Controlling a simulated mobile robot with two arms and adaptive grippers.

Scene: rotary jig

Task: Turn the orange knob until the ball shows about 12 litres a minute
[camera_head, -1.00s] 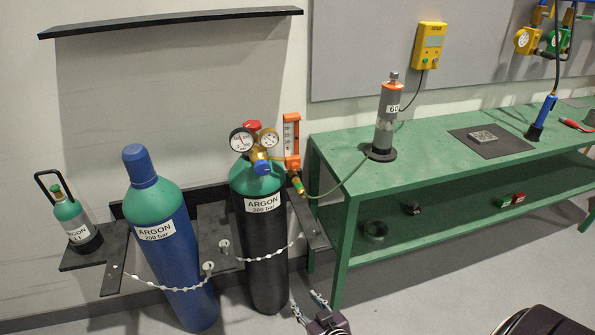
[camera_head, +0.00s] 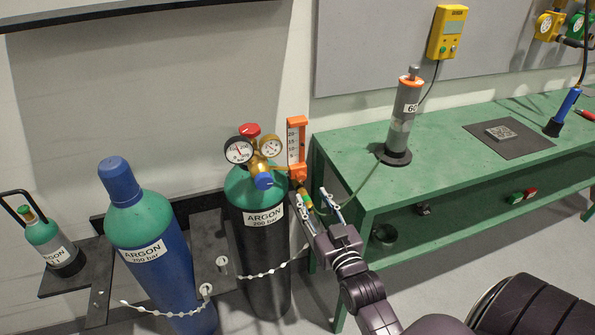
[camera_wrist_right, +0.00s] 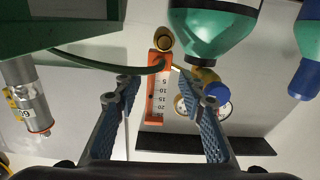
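The orange flowmeter (camera_head: 296,140) stands upright beside the gauges on the dark argon cylinder. Its orange lower end (camera_head: 297,173) shows above the hose fitting; the knob is hard to separate from it in the head view. In the right wrist view the flowmeter (camera_wrist_right: 153,106) appears inverted, with its scale facing me, and a round orange-brown part, apparently the knob (camera_wrist_right: 163,40), is at its top. I cannot make out the ball. My right gripper (camera_head: 313,194) is open and empty, just below and right of the flowmeter. Its fingers (camera_wrist_right: 157,82) frame the flowmeter without visible contact. My left gripper is out of view.
The dark argon cylinder (camera_head: 264,240) and its pressure gauges (camera_head: 238,150) stand left of the gripper. A green hose (camera_head: 362,184) runs to a grey tube (camera_head: 401,125) on the green bench (camera_head: 450,143). A blue cylinder (camera_head: 165,255) stands further left.

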